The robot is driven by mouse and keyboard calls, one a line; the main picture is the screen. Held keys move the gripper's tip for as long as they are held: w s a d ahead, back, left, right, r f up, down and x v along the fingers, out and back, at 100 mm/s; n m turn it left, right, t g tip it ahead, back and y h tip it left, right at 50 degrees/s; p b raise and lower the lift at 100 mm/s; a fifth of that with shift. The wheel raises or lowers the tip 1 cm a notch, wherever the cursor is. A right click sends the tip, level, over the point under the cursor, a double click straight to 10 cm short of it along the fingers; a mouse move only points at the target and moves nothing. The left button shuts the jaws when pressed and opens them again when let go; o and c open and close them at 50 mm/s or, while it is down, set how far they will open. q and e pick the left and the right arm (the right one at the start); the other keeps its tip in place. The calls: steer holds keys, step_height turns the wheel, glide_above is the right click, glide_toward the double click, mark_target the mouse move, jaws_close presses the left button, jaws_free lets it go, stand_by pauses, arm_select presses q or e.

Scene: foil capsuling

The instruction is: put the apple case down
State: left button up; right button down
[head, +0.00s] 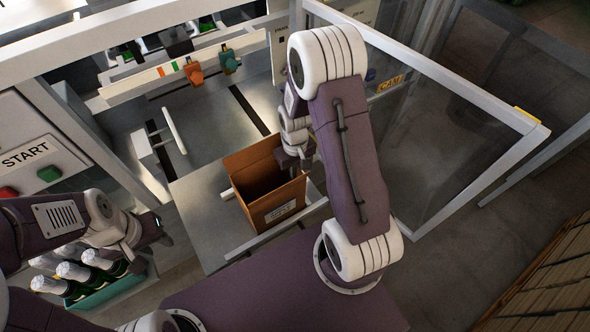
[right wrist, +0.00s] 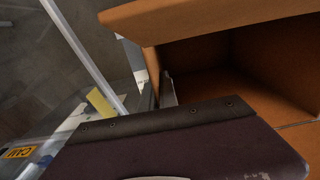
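The apple case is taken to be the open brown cardboard box (head: 277,212), with a pale label on its near side. It is upright at the grey worktop (head: 205,225), and its inside looks empty. Whether its base touches the worktop is unclear. My right gripper (head: 304,160) is at the box's right rim. In the right wrist view, a grey finger (right wrist: 168,88) lies by the opening of the box (right wrist: 205,65); the other finger is hidden, so its grip is unclear.
Foil-topped bottles (head: 75,272) stand in a teal crate (head: 105,290) at lower left. A START panel (head: 30,155) with red and green buttons is at left. A rail with orange and green clips (head: 195,75) is behind. A framed clear panel (head: 440,130) stands at right.

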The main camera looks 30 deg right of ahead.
steer(key=c, duration=1.7)
jaws_free()
steer(key=shift+o, duration=0.3)
steer(key=shift+w+d+f, duration=0.1)
step_height(320, 180, up, 12)
steer(key=shift+r+b, duration=0.25)
steer(key=shift+b, duration=0.1)
